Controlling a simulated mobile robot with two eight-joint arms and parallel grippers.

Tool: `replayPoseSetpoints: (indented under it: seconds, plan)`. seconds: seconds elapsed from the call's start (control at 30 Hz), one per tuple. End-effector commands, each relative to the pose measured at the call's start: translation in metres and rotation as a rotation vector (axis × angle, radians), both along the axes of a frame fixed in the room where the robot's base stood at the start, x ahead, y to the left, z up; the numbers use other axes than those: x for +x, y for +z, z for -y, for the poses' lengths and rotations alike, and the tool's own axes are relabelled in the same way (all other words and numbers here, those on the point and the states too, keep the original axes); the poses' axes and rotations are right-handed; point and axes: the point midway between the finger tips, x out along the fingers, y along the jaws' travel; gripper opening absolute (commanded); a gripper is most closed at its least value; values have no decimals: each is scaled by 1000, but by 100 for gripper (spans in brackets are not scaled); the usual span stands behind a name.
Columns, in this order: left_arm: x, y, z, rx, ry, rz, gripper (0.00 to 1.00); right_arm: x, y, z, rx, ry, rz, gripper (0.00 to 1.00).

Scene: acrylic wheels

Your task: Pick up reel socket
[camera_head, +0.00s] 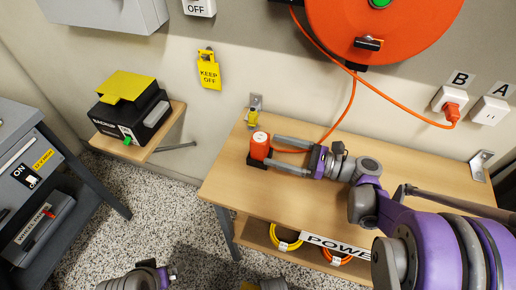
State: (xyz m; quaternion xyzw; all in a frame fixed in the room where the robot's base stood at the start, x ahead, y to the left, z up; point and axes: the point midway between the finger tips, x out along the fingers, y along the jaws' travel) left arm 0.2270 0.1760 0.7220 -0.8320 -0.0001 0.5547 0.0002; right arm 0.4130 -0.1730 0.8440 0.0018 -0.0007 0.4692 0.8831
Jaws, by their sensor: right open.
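The reel socket (260,141) is a small orange-red cylinder with a pale top, standing upright in a dark holder (254,161) on the wooden table (231,176). My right gripper (271,151) comes from the right with its two grey fingers spread. The fingertips are at the socket's right side; whether they touch it I cannot tell. My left gripper (148,276) is low at the bottom edge, away from the table, and its fingers are not clear.
An orange cable (345,112) runs from the big orange reel (383,28) down to the table near the socket. Another goes to wall outlet B (450,98). A small shelf (165,133) holds a black box (134,109). Grey cabinets stand at left.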

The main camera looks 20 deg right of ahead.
Motion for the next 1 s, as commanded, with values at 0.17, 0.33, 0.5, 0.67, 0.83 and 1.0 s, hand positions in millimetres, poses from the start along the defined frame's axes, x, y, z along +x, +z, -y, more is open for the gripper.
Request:
replayPoseSetpoints:
  seconds: [0.17, 0.33, 0.5, 0.67, 0.83, 1.0]
  plan:
    - [0, -3, 0, 0, 0, -1, 100, 14, 0, -23, -1, 3, -1, 90]
    - [0, -5, 0, 0, 0, -2, 100, 21, -1, -32, -2, 2, 0, 90]
    - [1, -12, 0, 0, 0, -4, 100, 35, -5, -54, -1, 5, 0, 90]
    - [1, -14, 0, 0, 0, -5, 100, 46, -4, -68, -3, 1, 1, 90]
    - [1, -14, 0, 0, 0, -5, 100, 48, -4, -70, -3, 0, 1, 90]
    - [1, -14, 0, 0, 0, -5, 100, 48, -4, -70, -3, 0, 1, 79]
